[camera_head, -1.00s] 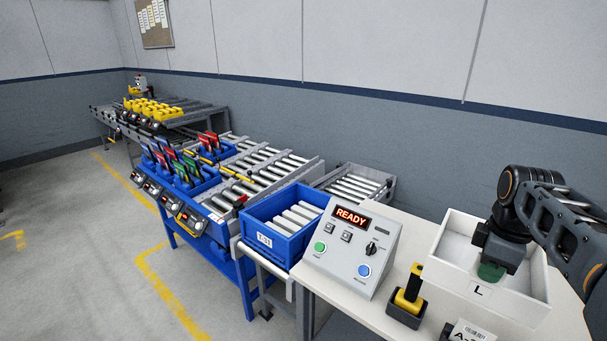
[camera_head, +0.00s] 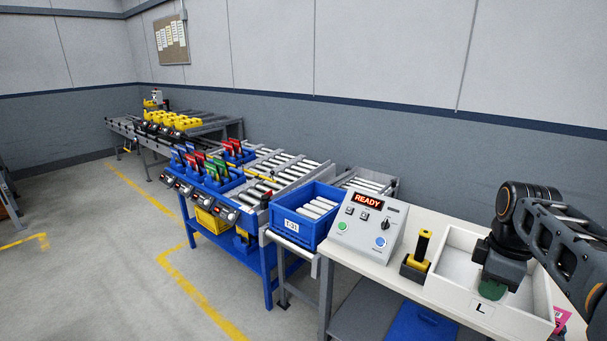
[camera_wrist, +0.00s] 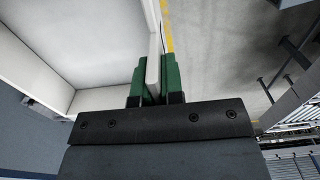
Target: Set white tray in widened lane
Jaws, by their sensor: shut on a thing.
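The white tray (camera_head: 508,315), with an "L" label on its near wall, is at the lower right in the head view. My gripper (camera_head: 492,289) is shut on that near wall. In the wrist view, the green fingertips of my gripper (camera_wrist: 155,82) pinch the wall from both sides, and the bare floor of the white tray (camera_wrist: 95,40) shows at the left. The tray overlaps the white bench in the head view; I cannot tell whether it touches it. Roller lanes (camera_head: 290,175) run left of the bench; which one is the widened lane is not clear.
A grey control box (camera_head: 366,226) reading READY and a yellow-black handled tool (camera_head: 417,255) stand on the white bench (camera_head: 425,218). A blue bin (camera_head: 294,229) marked T-31 holds rollers beside it. Coloured cards stand in blue holders (camera_head: 221,182). The concrete floor (camera_head: 110,270) at left is open.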

